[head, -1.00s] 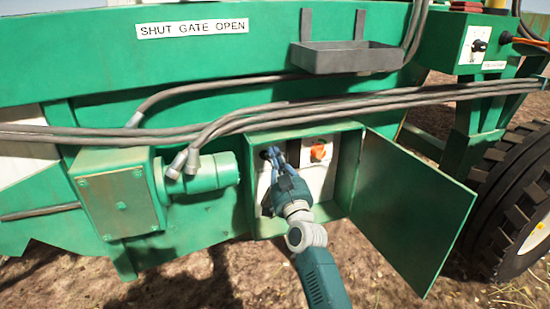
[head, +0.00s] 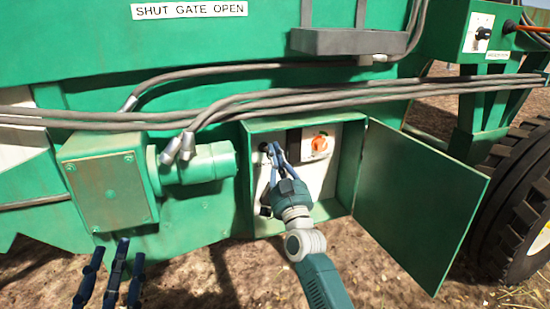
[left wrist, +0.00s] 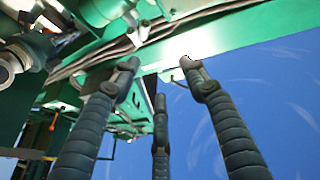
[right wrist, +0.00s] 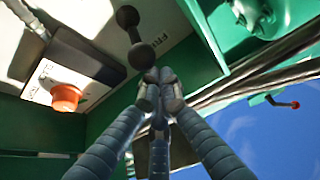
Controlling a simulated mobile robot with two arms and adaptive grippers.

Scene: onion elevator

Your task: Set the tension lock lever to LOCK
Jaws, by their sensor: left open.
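A black lever with ball ends (right wrist: 133,36) stands out from a pale lettered panel in the right wrist view; its lettering is only partly readable. I cannot tell if this is the tension lock lever, and no LOCK mark is readable. My right gripper (head: 271,150) reaches into the open green box. Its fingertips (right wrist: 160,82) are together, close to the lever's lower ball; I cannot tell if they touch it. My left gripper (head: 116,255) is open and empty below the green motor housing; its spread fingers (left wrist: 160,76) also show in the left wrist view.
The box holds an orange knob (head: 320,143) and a lower black knob (head: 265,211). Its door (head: 420,205) stands open to the right, near a tyre (head: 515,200). Grey hoses (head: 330,103) cross above. A red-tipped lever (right wrist: 284,103) shows in the right wrist view.

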